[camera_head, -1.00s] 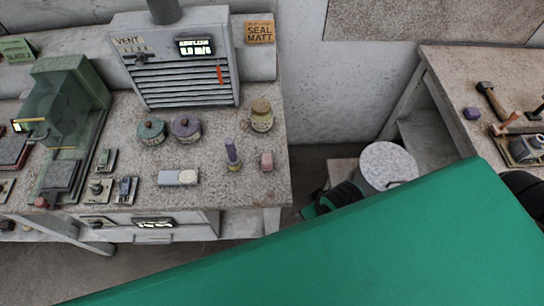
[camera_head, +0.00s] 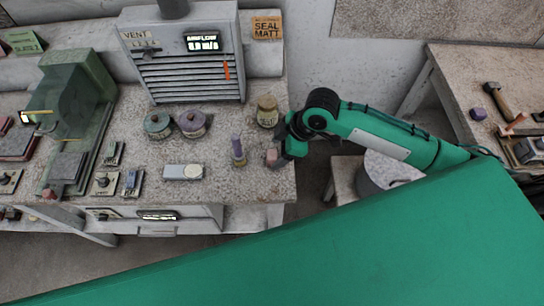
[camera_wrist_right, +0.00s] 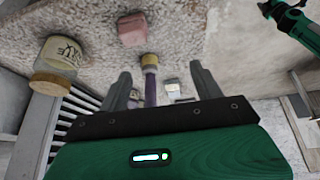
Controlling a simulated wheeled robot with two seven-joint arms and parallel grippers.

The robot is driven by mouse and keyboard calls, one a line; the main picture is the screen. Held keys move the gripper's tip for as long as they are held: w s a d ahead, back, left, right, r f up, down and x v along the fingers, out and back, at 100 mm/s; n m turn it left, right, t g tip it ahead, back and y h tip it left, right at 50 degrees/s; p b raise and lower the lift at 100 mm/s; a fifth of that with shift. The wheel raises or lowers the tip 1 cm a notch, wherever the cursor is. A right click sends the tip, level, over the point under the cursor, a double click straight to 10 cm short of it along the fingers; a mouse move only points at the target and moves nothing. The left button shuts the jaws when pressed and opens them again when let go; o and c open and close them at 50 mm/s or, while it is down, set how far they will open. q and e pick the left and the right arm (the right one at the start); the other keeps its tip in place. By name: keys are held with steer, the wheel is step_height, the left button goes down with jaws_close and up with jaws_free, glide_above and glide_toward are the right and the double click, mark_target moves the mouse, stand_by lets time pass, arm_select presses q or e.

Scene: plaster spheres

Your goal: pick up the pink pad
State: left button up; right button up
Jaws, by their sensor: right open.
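The pink pad (camera_head: 271,156) is a small pink block near the right edge of the left workbench. It also shows near the top of the right wrist view (camera_wrist_right: 132,29). My right gripper (camera_head: 287,150) is at the bench's right edge, close beside the pad on its right; whether it touches the pad is unclear. In the right wrist view its two fingers (camera_wrist_right: 160,80) are spread with nothing held between them, and the pad lies beyond and above them in the picture. A green arm part with a dark end (camera_wrist_right: 285,14) shows at the upper right there; its jaws cannot be made out.
A purple-topped post (camera_head: 238,150) stands just left of the pad. A jar (camera_head: 267,111) stands behind it, and a pale flat block (camera_head: 184,172) lies further left. The vent box (camera_head: 190,60) closes off the back. A round-topped drum (camera_head: 385,170) stands under my right arm.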

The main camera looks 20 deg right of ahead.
glide_toward(273, 154)
steer(key=shift+n+g+h, duration=0.3)
steer(key=shift+g, duration=0.1)
steer(key=x, duration=0.1)
steer(key=p+x, duration=0.1)
steer(key=x, duration=0.1)
steer(key=p+x, duration=0.1)
steer(key=x, duration=0.1)
steer(key=shift+w+d, duration=0.1)
steer(key=shift+w, duration=0.3)
steer(key=shift+a+f+p, duration=0.4)
steer(key=shift+a+p, duration=0.05)
steer(key=shift+p, duration=0.1)
steer(key=p+x, duration=0.1)
steer(key=x, duration=0.2)
steer(key=shift+a+f, duration=0.1)
steer(key=shift+a, duration=0.2)
steer(key=shift+a+f+p, duration=0.15)
steer(key=shift+f+p, duration=0.15)
steer(key=shift+f, duration=0.15)
steer(key=c, duration=1.1)
